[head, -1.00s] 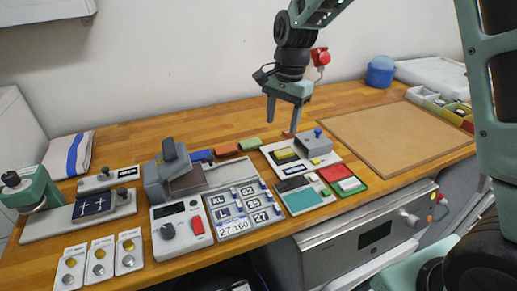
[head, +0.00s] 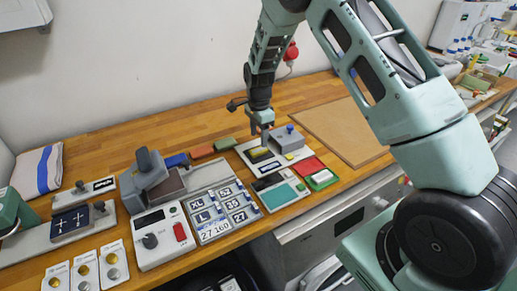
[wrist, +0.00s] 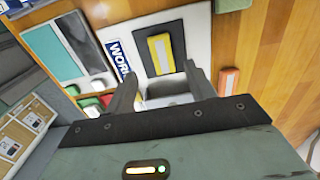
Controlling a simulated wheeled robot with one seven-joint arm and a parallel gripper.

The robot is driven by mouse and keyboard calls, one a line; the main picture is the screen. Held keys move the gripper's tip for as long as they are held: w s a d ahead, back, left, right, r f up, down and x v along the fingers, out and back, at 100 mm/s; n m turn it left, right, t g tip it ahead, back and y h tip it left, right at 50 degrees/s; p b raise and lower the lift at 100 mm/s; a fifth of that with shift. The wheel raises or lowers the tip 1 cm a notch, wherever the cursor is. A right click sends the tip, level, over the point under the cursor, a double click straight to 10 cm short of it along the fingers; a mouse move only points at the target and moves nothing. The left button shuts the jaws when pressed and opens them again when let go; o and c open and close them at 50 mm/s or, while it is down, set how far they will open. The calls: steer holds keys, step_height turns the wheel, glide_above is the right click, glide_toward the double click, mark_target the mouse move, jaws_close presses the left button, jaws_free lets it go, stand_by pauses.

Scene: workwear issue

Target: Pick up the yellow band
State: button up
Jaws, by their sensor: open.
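The yellow band (head: 260,154) lies on a dark pad in the white board, and in the wrist view the yellow band (wrist: 161,56) shows a pale stripe along it. My gripper (head: 260,132) points down above the board, close over the band's back side. In the wrist view my gripper (wrist: 160,72) has its two fingers apart, with nothing held between them. The band lies just beyond the fingertips, and I cannot tell the height between them.
A grey block with a blue knob (head: 289,138) stands right of the band on the board. An orange-red band (head: 200,151) and a green band (head: 223,144) lie to the left. A teal pad (head: 279,195) is in front. A brown mat (head: 345,130) lies at right.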

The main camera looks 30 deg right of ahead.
mark_target(259, 150)
steer(key=shift+w+d+f+p, duration=0.1)
steer(key=shift+f+p, duration=0.65)
steer(key=shift+f, duration=0.7)
steer(key=shift+w+f+p, duration=0.1)
steer(key=shift+f+p, duration=0.65)
steer(key=shift+f, duration=0.7)
steer(key=c, duration=1.1)
steer(key=shift+r, duration=0.1)
steer(key=shift+c, duration=0.2)
